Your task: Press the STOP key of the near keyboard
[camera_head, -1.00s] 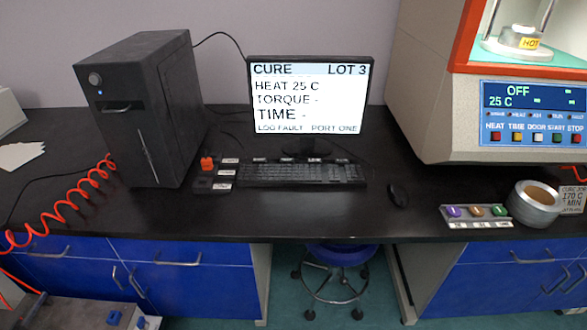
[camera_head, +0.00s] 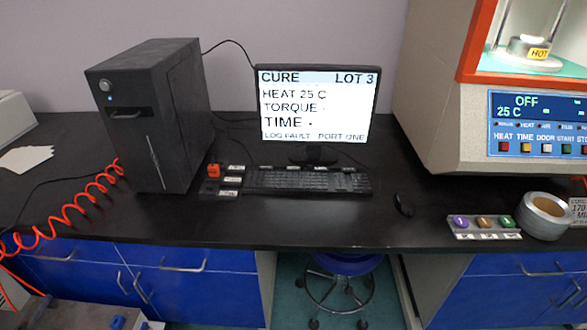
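The near keyboard (camera_head: 308,182) is black and lies on the dark bench in front of the monitor (camera_head: 316,105). Small white labels run along its back edge, too small to read, so I cannot tell which one marks STOP. A small block with a red-orange key (camera_head: 213,170) and several white labels (camera_head: 232,181) stands at the keyboard's left end; their print is not legible. The monitor reads CURE, LOT 3, HEAT 25 C, with TORQUE and TIME blank. Neither of my grippers is in view.
A black computer tower (camera_head: 158,115) stands left of the keyboard. A mouse (camera_head: 403,205), a rack of coloured pieces (camera_head: 484,227) and a tape roll (camera_head: 545,215) lie to the right. The rheometer (camera_head: 450,120) stands at right. A blue stool (camera_head: 346,264) is under the bench.

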